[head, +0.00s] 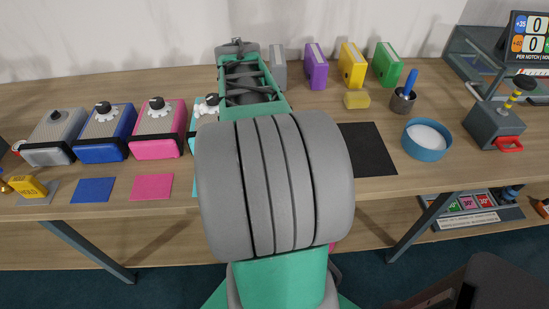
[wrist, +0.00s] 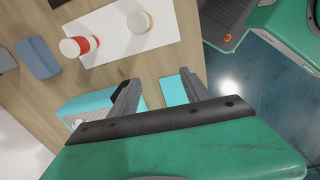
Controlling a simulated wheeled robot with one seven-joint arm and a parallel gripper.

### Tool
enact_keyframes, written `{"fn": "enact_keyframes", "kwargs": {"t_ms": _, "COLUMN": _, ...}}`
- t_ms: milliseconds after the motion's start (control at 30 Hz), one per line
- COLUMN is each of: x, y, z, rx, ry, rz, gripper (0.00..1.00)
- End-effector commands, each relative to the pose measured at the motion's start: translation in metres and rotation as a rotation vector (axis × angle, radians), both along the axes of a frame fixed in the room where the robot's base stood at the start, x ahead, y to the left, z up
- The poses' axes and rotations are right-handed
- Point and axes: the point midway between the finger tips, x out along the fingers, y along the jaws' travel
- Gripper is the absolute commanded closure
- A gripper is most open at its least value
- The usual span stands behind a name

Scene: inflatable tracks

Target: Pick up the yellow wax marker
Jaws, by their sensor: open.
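In the wrist view, a small round object with a pale yellow rim (wrist: 139,22) stands on a white sheet (wrist: 113,46). I cannot tell whether it is the yellow wax marker; no other thing clearly reads as it. A red and white cylinder (wrist: 78,46) is beside it on the sheet. My gripper (wrist: 160,80) is open and empty. In the head view my arm hides the gripper and the table's middle.
A turquoise box (wrist: 88,108) and card (wrist: 173,91) lie close to my fingers. A blue-grey block (wrist: 37,57) is at left. In the head view, a blue bowl (head: 427,140), pen cup (head: 402,101), yellow sponge (head: 357,100) and black mat (head: 368,150) are right of my arm.

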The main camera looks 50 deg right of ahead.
Motion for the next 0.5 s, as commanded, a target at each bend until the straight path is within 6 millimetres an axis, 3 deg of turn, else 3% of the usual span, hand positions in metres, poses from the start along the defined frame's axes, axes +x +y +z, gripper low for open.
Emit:
{"fn": "enact_keyframes", "kwargs": {"t_ms": 33, "x": -0.016, "y": -0.028, "z": -0.004, "rx": 0.012, "ry": 0.022, "rz": 0.046, "gripper": 0.44}}
{"fn": "enact_keyframes", "kwargs": {"t_ms": 100, "x": -0.034, "y": -0.053, "z": -0.008, "rx": 0.027, "ry": 0.041, "rz": 0.127, "gripper": 0.44}}
{"fn": "enact_keyframes", "kwargs": {"t_ms": 200, "x": -0.047, "y": -0.070, "z": -0.012, "rx": 0.038, "ry": 0.051, "rz": 0.190, "gripper": 0.44}}
{"fn": "enact_keyframes", "kwargs": {"t_ms": 500, "x": -0.054, "y": -0.070, "z": -0.049, "rx": 0.041, "ry": 0.054, "rz": 0.207, "gripper": 0.44}}
